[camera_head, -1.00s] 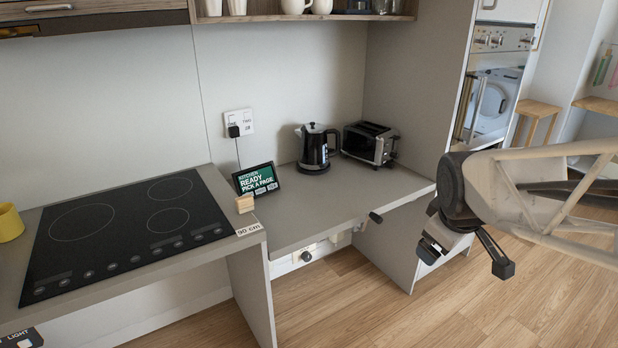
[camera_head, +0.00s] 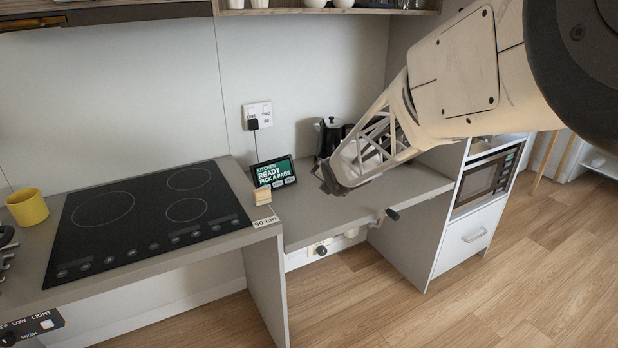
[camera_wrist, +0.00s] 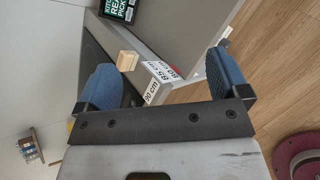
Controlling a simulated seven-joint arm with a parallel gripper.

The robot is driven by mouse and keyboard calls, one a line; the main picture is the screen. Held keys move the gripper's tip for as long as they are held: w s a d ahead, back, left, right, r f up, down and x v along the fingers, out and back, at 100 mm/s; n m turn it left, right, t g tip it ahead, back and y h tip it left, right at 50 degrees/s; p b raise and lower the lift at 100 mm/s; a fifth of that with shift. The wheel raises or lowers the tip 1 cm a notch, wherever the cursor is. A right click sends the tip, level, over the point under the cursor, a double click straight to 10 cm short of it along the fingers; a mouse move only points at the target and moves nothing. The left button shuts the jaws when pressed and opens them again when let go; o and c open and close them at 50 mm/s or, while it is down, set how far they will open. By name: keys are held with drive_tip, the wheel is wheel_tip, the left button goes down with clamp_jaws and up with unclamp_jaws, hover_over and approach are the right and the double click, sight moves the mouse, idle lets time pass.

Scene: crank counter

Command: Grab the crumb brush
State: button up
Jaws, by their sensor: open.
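I cannot surely make out a crumb brush. A small pale wooden block (camera_head: 262,196) stands on the right edge of the hob counter, beside the 90 cm label; I cannot tell if it is the brush. It also shows in the wrist view (camera_wrist: 127,61), beyond the left finger. My gripper (camera_wrist: 162,76) is open in the wrist view, with two blue-padded fingers wide apart and nothing between them. Height labels (camera_wrist: 158,80) show beyond the gap. In the head view my arm reaches over the lower counter, and its fingers cannot be clearly made out.
A black hob (camera_head: 150,215) and a yellow mug (camera_head: 27,207) are at left. A tablet (camera_head: 274,173) stands behind the block. The kettle (camera_head: 330,137) is partly hidden by my arm. A crank handle (camera_head: 386,215) sticks out from the lower counter (camera_head: 310,225)'s front.

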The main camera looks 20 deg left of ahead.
sight(264, 193)
drive_tip(key=a+f+n+y, duration=0.1)
drive_tip(key=a+f+n, duration=0.2)
drive_tip(key=a, duration=0.4)
drive_tip(key=w+a+f+n+y, duration=0.1)
drive_tip(key=a+f+n+y, duration=0.1)
drive_tip(key=a+f+n, duration=0.2)
drive_tip(key=w+a+f+n+y, duration=0.1)
drive_tip(key=a+f+n, duration=0.2)
drive_tip(key=a, duration=0.6)
drive_tip(key=shift+w+a+f+n+y, duration=0.1)
drive_tip(key=shift+a+f+n+y, duration=0.1)
drive_tip(key=shift+n, duration=0.35)
drive_tip(key=shift+a+f+n+y, duration=0.1)
drive_tip(key=shift+f+n, duration=0.1)
drive_tip(key=shift+n, duration=0.35)
drive_tip(key=shift+x, duration=1.3)
drive_tip(key=shift+x, duration=2.6)
drive_tip(key=shift+c, duration=0.2)
drive_tip(key=c, duration=1)
